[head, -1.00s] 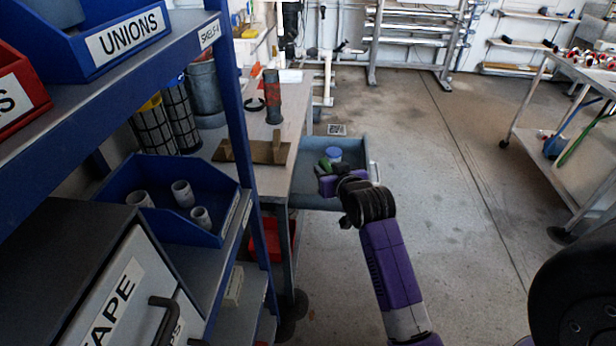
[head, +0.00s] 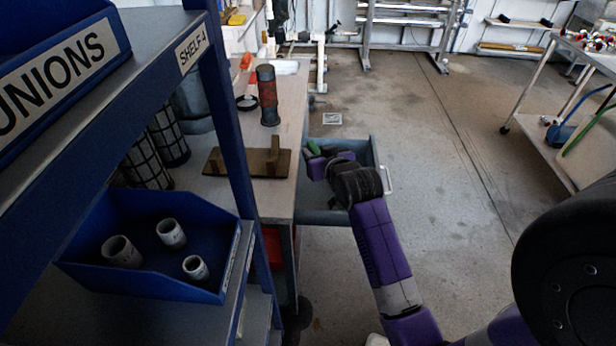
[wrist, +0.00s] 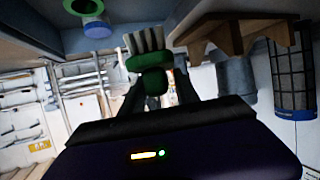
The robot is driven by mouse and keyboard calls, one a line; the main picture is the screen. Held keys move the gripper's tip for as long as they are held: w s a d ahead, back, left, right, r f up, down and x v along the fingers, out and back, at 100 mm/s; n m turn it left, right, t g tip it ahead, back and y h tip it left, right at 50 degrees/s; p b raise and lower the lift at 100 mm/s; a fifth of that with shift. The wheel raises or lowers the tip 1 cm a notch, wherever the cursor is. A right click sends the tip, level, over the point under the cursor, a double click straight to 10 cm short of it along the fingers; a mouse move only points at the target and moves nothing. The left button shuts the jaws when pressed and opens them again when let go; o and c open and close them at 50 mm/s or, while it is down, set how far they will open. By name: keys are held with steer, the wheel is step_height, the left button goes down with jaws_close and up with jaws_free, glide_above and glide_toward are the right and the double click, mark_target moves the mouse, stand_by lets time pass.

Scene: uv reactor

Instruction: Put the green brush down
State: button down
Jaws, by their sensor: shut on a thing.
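My gripper (wrist: 155,88) is shut on the green brush (wrist: 149,62), with its pale bristles pointing away from the jaws in the wrist view. In the head view, a bit of the green brush (head: 313,147) shows past my wrist, over the open grey-blue drawer (head: 361,146) at the bench's right side. My arm hides much of the drawer and the jaws there. I cannot tell the brush's height above the drawer floor. The wooden holder (head: 246,162) stands on the bench (head: 226,190), left of the drawer.
On the bench stand a red and dark cylinder (head: 267,95) and a black ring (head: 247,103). The blue shelf post (head: 236,125) and a blue bin (head: 140,275) of pipe pieces are close on the left. The wrist view shows a blue-and-green round item (wrist: 92,18).

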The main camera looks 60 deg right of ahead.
step_height(320, 180, down, 13)
steer(key=shift+r+b, duration=0.1)
steer(key=shift+b, duration=0.6)
steer(key=shift+w+d, duration=0.2)
steer(key=shift+w, duration=0.05)
steer(key=x, duration=0.3)
steer(key=shift+w+d, duration=0.15)
steer(key=shift+d, duration=0.05)
steer(key=shift+f, duration=0.25)
steer(key=c, duration=0.9)
jaws_free()
steer(key=shift+r, duration=0.1)
